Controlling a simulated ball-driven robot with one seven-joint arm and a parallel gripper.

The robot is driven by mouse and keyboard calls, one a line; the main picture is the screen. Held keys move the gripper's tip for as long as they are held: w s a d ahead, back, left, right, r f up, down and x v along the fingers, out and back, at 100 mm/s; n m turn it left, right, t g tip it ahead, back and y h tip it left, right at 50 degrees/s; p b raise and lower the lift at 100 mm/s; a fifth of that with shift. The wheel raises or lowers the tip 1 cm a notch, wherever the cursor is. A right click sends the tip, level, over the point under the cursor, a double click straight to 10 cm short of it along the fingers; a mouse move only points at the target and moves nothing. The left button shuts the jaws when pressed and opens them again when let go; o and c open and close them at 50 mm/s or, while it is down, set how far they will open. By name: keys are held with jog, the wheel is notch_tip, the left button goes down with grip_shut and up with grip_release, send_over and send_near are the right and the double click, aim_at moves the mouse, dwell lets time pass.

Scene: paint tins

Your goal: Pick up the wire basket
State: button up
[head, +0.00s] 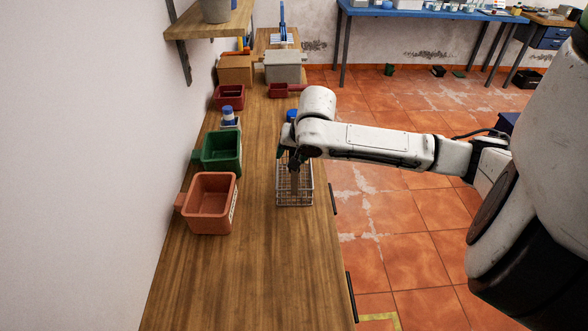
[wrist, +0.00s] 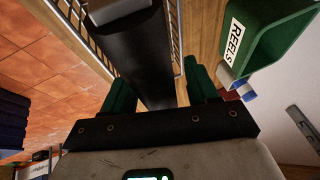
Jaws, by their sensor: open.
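The wire basket (head: 307,197) stands on the wooden counter, near its right edge, in the head view. My gripper (head: 294,166) is over the basket, pointing down, and hides part of it. In the wrist view, basket wires (wrist: 177,40) show at the top. A wide dark bar (wrist: 135,50) runs between the two green fingers of my gripper (wrist: 160,88), which are apart. It seems to belong to the basket, perhaps its handle, but I cannot tell whether the fingers touch it.
An orange bin (head: 209,203) and a green bin (head: 221,152) stand left of the basket; the green bin's label reads REELS in the wrist view. A blue-and-white item (head: 229,116) and a dark red bin (head: 229,96) are farther back. The near counter (head: 240,285) is clear.

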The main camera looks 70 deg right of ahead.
dwell(0.3)
grip_shut()
dwell(0.4)
